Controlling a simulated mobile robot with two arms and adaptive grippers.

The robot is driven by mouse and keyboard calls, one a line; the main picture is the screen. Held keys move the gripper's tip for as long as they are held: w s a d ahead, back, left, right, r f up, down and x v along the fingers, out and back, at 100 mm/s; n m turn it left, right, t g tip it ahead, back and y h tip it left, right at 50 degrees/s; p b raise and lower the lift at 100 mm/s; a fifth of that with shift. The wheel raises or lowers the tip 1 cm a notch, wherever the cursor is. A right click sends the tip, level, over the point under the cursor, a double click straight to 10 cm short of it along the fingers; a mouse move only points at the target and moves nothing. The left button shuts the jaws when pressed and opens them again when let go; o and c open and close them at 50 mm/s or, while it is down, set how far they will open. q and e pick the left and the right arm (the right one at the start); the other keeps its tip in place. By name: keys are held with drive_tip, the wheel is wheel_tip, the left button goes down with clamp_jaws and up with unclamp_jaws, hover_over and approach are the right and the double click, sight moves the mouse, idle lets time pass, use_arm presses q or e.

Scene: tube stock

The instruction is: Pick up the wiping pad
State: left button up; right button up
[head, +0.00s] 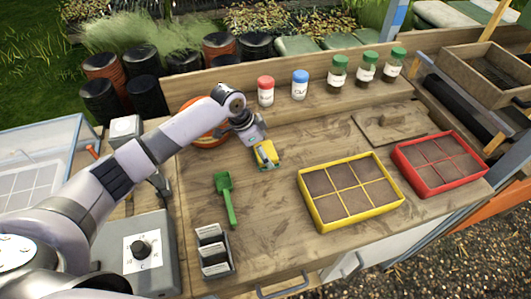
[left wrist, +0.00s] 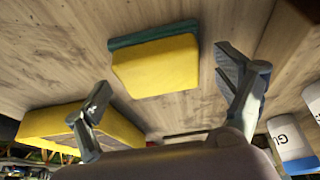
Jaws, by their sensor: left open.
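The wiping pad (head: 270,166), a yellow block with a green layer, lies on the wooden bench. In the left wrist view the pad (left wrist: 156,66) shows ahead of and between the spread fingers, with bare wood around it. My left gripper (head: 264,151) is right over the pad in the head view and partly covers it. The left wrist view shows this gripper (left wrist: 162,70) open, with nothing held. I cannot tell whether a finger touches the pad. My right gripper is not in view.
A yellow-rimmed tray (head: 319,218) and a red-rimmed tray (head: 439,187) stand to the right. A green scoop (head: 227,199) lies left of the yellow tray. Red-capped and blue-capped (head: 300,86) jars stand behind. An orange bowl (head: 207,139) is partly hidden by my left arm.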

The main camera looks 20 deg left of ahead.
use_arm(q)
drive_tip(key=shift+c, duration=0.2)
drive_tip(key=c, duration=1.2)
